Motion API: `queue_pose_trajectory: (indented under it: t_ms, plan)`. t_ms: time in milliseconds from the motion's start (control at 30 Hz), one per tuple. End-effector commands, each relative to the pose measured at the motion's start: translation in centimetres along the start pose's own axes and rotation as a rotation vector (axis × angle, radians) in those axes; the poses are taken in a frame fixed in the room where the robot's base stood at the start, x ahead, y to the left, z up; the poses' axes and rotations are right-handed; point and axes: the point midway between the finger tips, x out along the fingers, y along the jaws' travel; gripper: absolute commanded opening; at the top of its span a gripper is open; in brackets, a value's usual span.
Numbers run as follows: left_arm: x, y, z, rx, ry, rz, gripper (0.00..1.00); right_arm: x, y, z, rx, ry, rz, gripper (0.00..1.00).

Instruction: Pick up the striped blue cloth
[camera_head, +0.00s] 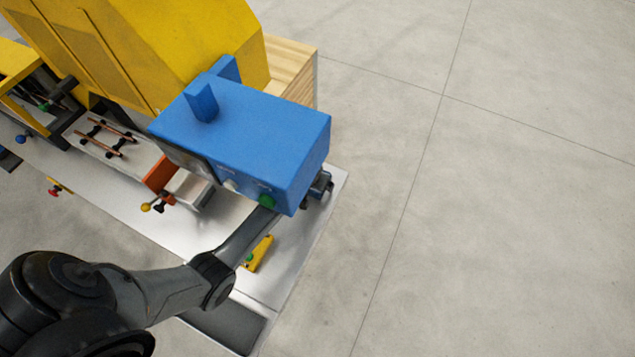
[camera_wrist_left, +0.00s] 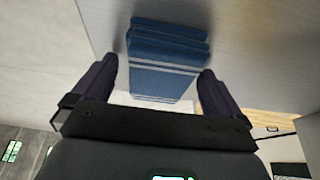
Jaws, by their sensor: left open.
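The striped blue cloth (camera_wrist_left: 166,48) lies folded in a stack in the left wrist view, blue with pale stripes. My left gripper (camera_wrist_left: 158,70) is open, with one dark finger on each side of the cloth's near part. I cannot tell whether the fingers touch it. In the head view my left arm reaches in from the lower left and passes behind a blue box, which hides most of the gripper and the cloth. Only a small dark part shows at the box's right edge. My right gripper is in neither view.
The blue box (camera_head: 255,130) with a green button stands over the white bench top (camera_head: 130,207). A yellow machine housing (camera_head: 160,40) stands behind it. Copper tubes (camera_head: 100,142) lie to the left. A yellow piece (camera_head: 259,253) lies beside my arm. Open floor lies to the right.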

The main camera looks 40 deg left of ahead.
Motion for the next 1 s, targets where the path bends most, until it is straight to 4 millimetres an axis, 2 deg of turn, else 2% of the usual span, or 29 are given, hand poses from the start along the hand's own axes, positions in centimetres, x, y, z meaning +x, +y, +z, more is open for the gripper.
queue_pose_trajectory:
  t_ms: [267, 600, 633, 667, 1000]
  plan:
    - [0.02, 0.02, 0.0, 0.0, 0.0, 0.0, 1.0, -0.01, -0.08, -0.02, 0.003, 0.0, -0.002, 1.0]
    - [0.02, 0.02, 0.0, 0.0, 0.0, 0.0, 0.48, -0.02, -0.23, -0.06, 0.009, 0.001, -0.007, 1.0]
    - [0.01, 0.01, -0.02, 0.0, 0.001, 0.0, 0.48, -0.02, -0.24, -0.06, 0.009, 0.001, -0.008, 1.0]
    - [0.01, 0.01, -0.02, 0.0, 0.001, 0.0, 0.43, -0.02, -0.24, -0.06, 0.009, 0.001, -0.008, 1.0]
    - [-0.19, 0.01, -0.12, 0.0, 0.002, 0.0, 0.43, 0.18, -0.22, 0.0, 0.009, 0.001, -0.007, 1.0]
